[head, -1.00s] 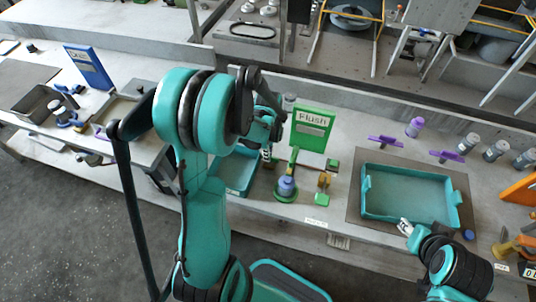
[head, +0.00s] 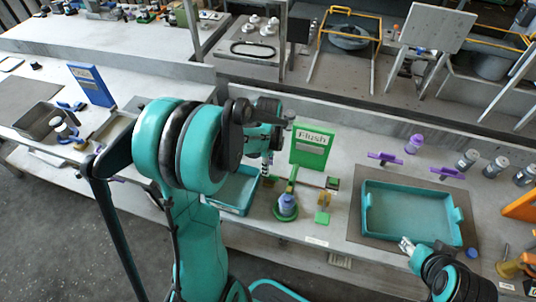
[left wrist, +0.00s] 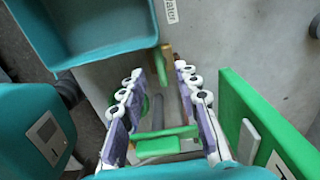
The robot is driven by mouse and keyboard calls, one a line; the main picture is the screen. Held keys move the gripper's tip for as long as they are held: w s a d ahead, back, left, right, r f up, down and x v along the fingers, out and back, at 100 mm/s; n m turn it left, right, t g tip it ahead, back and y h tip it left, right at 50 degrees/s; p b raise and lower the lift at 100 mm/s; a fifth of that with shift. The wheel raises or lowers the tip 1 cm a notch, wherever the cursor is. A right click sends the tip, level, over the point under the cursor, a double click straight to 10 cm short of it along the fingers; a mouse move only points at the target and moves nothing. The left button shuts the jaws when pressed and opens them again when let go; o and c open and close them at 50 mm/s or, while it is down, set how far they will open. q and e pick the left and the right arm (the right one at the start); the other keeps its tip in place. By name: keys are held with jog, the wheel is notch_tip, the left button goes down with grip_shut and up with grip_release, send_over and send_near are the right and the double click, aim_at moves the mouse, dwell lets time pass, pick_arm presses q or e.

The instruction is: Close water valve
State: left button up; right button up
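A green Flush sign (head: 312,148) stands on the bench in the head view. In front of it are a round green base with a blue-purple piece (head: 287,205) and a green fitting with a yellow part (head: 323,207). I cannot tell for sure which part is the water valve. My left gripper (head: 268,168) hangs left of the sign. In the left wrist view the left gripper (left wrist: 159,76) is open, its fingers apart with a green bar (left wrist: 160,146) showing between them. My right gripper (head: 406,245) is by the front edge of the large teal tray; its finger gap is unclear.
A teal tray (head: 234,207) sits just left of the green parts. The large teal tray (head: 372,232) is to the right. Purple-handled fittings (head: 384,158) stand behind it.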

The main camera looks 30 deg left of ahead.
pick_arm(q)
notch_tip(320, 180, up, 8)
dwell(0.6)
jog(key=s+d+r+n+t, duration=0.4)
jog(key=s+d+n+t, duration=0.3)
jog(key=s+d+n, duration=0.4)
jog(key=n, duration=0.4)
jog(key=shift+d+r, duration=0.15)
jog(key=shift+r, duration=0.2)
